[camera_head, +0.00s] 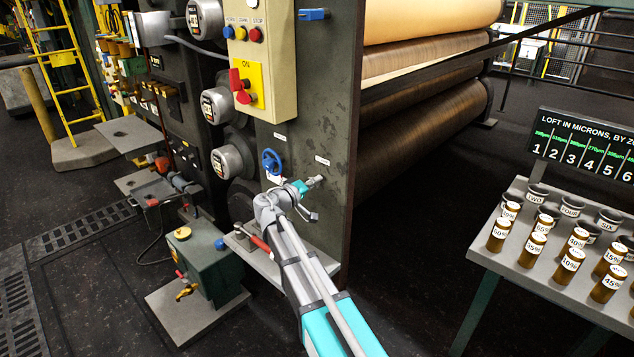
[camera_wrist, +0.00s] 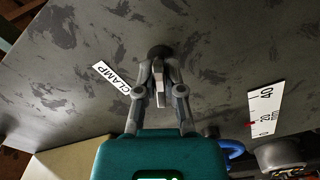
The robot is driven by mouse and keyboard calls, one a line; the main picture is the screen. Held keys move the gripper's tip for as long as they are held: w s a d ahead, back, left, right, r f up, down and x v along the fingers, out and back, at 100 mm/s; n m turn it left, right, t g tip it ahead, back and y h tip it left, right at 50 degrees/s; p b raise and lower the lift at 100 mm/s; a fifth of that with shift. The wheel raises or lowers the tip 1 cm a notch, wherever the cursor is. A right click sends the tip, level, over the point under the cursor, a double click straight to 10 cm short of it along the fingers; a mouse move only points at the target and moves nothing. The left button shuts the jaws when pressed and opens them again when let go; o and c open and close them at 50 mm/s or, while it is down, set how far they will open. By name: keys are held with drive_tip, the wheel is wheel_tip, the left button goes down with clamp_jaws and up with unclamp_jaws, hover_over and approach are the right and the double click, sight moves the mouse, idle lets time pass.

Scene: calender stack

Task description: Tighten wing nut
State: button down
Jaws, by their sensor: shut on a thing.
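The wing nut (camera_wrist: 158,78) shows in the wrist view as a small grey piece in front of a dark round boss on the mottled grey panel (camera_wrist: 220,50). The two grey fingers of my gripper (camera_wrist: 159,70) stand on both sides of it and are shut on it. A white label reading CLAMP (camera_wrist: 112,77) is on the panel beside the fingers. In the head view my gripper (camera_head: 313,182) reaches the side panel of the calender stack (camera_head: 300,110), below a small white label (camera_head: 322,160). The fingers largely hide the nut there.
A blue handwheel (camera_head: 271,161) sits close to my gripper. A button box (camera_head: 246,60) with a red switch is above. A white millimetre scale (camera_wrist: 265,108) shows in the wrist view. A table (camera_head: 510,262) with brown bottles stands at the right; open floor lies between.

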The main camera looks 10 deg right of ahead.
drive_tip(key=c, duration=0.8)
unclamp_jaws()
drive_tip(key=shift+a, duration=0.1)
drive_tip(key=shift+o, duration=0.2)
drive_tip(key=v, duration=1.2)
